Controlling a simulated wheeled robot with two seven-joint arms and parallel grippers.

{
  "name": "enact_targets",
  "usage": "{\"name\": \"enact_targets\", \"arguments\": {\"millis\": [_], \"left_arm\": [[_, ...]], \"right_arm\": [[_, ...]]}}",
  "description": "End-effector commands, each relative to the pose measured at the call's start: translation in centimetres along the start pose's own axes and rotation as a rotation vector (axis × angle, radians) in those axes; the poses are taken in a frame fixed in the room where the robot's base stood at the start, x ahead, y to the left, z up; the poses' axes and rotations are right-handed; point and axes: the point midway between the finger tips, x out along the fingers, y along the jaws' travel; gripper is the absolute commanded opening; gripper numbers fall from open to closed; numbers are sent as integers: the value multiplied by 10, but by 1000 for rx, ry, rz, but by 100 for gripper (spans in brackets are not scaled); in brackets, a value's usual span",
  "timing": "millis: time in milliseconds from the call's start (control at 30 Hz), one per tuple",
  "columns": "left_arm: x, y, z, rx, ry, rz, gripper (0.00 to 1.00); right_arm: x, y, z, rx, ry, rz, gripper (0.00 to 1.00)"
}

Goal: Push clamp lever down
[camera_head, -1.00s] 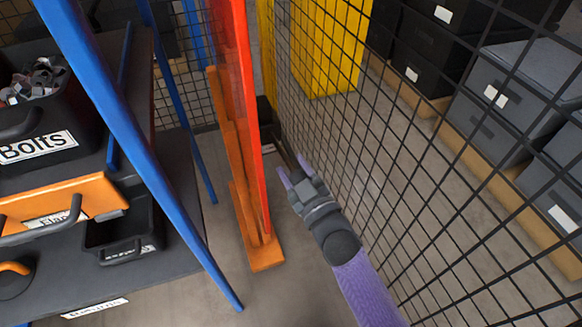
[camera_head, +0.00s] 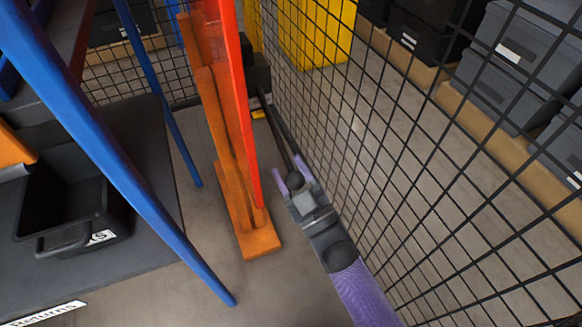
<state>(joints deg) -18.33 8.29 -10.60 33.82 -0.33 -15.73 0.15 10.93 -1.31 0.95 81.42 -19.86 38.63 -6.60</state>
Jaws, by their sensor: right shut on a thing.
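The clamp lever (camera_head: 281,140) is a long dark bar beside the wire mesh fence, running from a dark block at the back towards me and ending in a rounded knob. My right gripper (camera_head: 287,183), with purple fingers and a grey body, comes in from the lower right and is shut on the near end of the lever. The fingers sit either side of the knob. The gripper partly covers the lever's near end. My left gripper is not in view.
An orange stand with a red upright panel (camera_head: 240,110) is close on the left of my right gripper. The wire mesh fence (camera_head: 400,170) is close on the right. Blue posts (camera_head: 130,190) and a dark table with a black bin (camera_head: 70,215) are at left. Bare floor lies between.

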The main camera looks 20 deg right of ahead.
Motion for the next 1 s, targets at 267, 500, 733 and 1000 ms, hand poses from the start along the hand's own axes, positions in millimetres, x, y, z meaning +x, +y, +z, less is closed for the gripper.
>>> {"name": "enact_targets", "arguments": {"millis": [267,500,733,1000], "left_arm": [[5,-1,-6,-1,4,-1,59],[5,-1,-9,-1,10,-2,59],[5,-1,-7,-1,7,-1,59],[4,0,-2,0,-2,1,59]], "right_arm": [[-1,-4,8,3,-6,-3,0],[-1,-4,7,3,-5,-3,0],[-1,-4,7,2,-3,-2,77],[-1,-3,6,1,-1,-1,84]]}}
